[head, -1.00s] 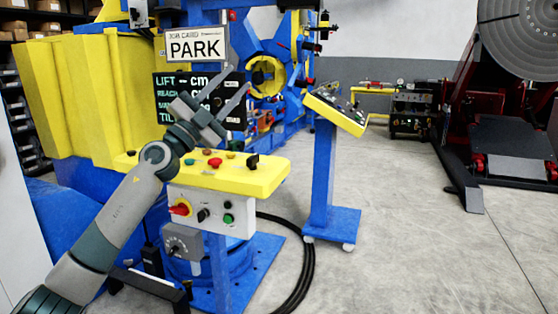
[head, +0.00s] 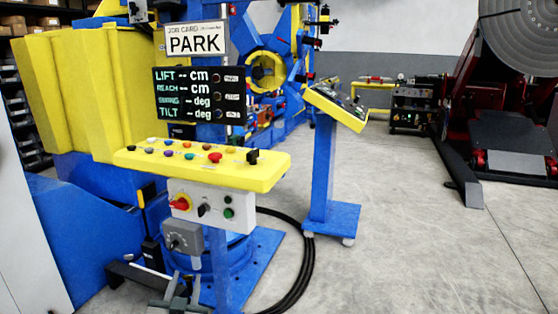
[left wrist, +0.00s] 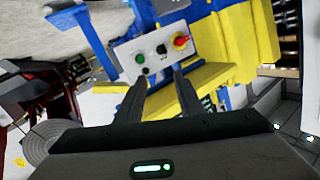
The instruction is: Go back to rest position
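My left gripper (head: 179,284) is low at the bottom edge of the head view, in front of the pedestal's base and below the control desk. In the left wrist view its two fingers (left wrist: 158,92) stand apart with nothing between them, so it is open and empty. The yellow control desk (head: 240,176) carries several coloured buttons and a black switch. The grey box (head: 215,215) under it has a red-and-yellow rotary switch (head: 181,203) and green buttons; this box also shows, turned over, in the left wrist view (left wrist: 139,62). My right gripper is not in view.
A job card (head: 196,39) reads PARK above a black display (head: 198,95) with LIFT, REACH, SWING and TILT lines showing dashes. A blue pedestal (head: 322,175) with a yellow panel stands to the right. A black cable (head: 298,284) lies on the floor. Open floor (head: 420,240) extends right.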

